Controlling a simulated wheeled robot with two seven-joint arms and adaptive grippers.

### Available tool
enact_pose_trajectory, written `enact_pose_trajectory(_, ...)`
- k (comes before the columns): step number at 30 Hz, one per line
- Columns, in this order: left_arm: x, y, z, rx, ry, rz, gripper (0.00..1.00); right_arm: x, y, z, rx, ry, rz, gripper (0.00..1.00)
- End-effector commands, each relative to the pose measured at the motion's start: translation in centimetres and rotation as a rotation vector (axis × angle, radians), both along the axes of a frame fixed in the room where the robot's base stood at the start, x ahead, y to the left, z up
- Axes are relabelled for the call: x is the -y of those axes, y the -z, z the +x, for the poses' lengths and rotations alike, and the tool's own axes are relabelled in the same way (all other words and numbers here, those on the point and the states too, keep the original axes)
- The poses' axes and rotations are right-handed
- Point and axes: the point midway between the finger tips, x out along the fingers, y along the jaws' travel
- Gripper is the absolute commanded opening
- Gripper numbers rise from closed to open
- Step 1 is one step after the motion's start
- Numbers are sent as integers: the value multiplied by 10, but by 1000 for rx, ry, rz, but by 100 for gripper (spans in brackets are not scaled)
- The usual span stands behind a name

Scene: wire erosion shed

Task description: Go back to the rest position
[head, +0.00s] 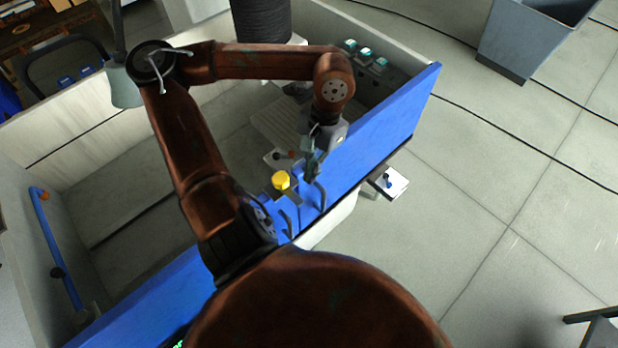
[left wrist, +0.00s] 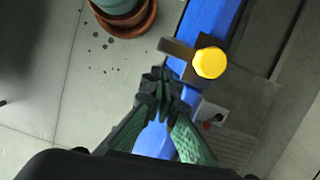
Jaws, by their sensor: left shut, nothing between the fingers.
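My left gripper (head: 314,165) hangs at the end of my left arm, beside and over the blue panel of the machine (head: 385,120). Its green fingers are closed together and empty; they also show in the left wrist view (left wrist: 164,95). A yellow round knob (head: 281,180) sits on a bracket at the blue panel, just left of the fingers in the head view. In the left wrist view the knob (left wrist: 209,62) lies up and right of the fingertips, apart from them. My right gripper is not in view.
The open basin (head: 160,165) lies inside the panels. A black spool (head: 262,18) stands at the back. A grey bin (head: 535,35) stands on the floor at the right. A pot on a brown saucer (left wrist: 135,22) shows in the left wrist view. Floor at right is mostly clear.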

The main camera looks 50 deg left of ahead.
Motion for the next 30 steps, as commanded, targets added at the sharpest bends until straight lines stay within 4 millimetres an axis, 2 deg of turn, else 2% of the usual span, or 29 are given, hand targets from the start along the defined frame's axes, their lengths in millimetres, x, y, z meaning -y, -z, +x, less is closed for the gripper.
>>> enact_pose_trajectory(1, 0, -14, 2, 3, 0, -1, 0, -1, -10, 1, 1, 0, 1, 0)
enact_pose_trajectory(4, -1, -27, 3, 3, -4, -2, 0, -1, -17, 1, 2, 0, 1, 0)
enact_pose_trajectory(12, -3, -39, 4, 0, -4, 0, 0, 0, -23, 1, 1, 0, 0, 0)
enact_pose_trajectory(23, -4, -33, 3, 0, -6, 1, 0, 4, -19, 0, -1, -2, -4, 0)
enact_pose_trajectory(30, -1, 3, -1, -2, -4, 1, 0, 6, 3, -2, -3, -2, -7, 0)
